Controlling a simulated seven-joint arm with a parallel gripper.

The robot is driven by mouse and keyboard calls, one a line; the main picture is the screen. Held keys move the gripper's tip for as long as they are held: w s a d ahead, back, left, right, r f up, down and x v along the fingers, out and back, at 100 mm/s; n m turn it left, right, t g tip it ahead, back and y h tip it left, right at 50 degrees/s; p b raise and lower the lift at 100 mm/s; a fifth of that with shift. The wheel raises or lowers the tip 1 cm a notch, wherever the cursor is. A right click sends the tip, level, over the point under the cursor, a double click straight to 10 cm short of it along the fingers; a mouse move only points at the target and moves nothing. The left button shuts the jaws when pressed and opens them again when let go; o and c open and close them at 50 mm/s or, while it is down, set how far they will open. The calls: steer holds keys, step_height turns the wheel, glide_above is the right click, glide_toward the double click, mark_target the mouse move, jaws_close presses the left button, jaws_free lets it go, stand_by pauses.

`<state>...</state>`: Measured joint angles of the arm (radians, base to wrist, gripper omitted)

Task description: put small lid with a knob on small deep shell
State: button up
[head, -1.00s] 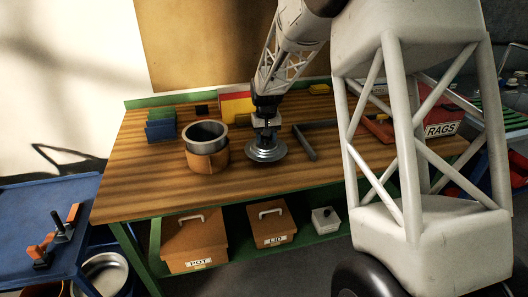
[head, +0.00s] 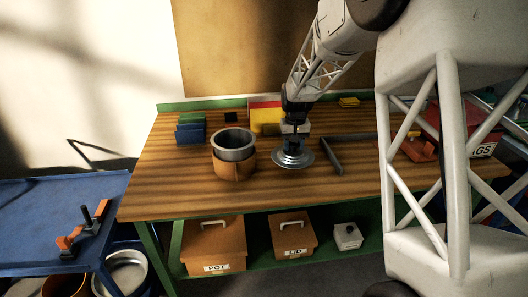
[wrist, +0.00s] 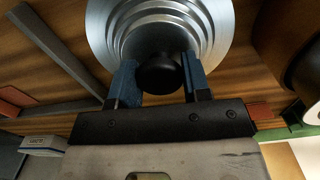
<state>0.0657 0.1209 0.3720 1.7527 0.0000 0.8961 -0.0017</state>
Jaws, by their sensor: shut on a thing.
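The small lid (head: 292,161) is a stepped round metal disc with a black knob (wrist: 158,73). My gripper (head: 293,145) is above it, and in the wrist view its blue fingers (wrist: 158,84) are shut on the knob from both sides. The lid is level, at or just above the wooden table; I cannot tell whether it touches. The small deep shell (head: 233,145) is a grey metal pot, open at the top, standing upright in a brown round holder (head: 233,169). It is left of the lid and apart from it.
A grey bar-like tool (head: 331,156) lies right of the lid. Blue and green blocks (head: 190,130) stand behind the pot to the left. Red and yellow boards (head: 265,115) stand at the back. The table's (head: 170,190) front left is clear.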

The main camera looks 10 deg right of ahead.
steer(key=shift+w, duration=0.1)
stand_by(0.4)
steer(key=shift+n, duration=0.3)
steer(key=w+r, duration=0.2)
steer(key=w, duration=0.1)
steer(key=w+d+r, duration=0.1)
steer(key=w+r, duration=0.1)
steer(key=r, duration=0.1)
steer(key=shift+w, duration=0.4)
steer(key=s+a+r, duration=0.1)
steer(key=a+r, duration=0.4)
steer(key=a, duration=0.6)
steer(key=s+a+r, duration=0.2)
steer(key=a+r, duration=0.2)
steer(key=a, duration=0.7)
steer(key=shift+s+r, duration=0.15)
steer(key=shift+r, duration=0.25)
steer(key=shift+f, duration=0.15)
steer(key=shift+f, duration=2.75)
steer(key=shift+f, duration=0.6)
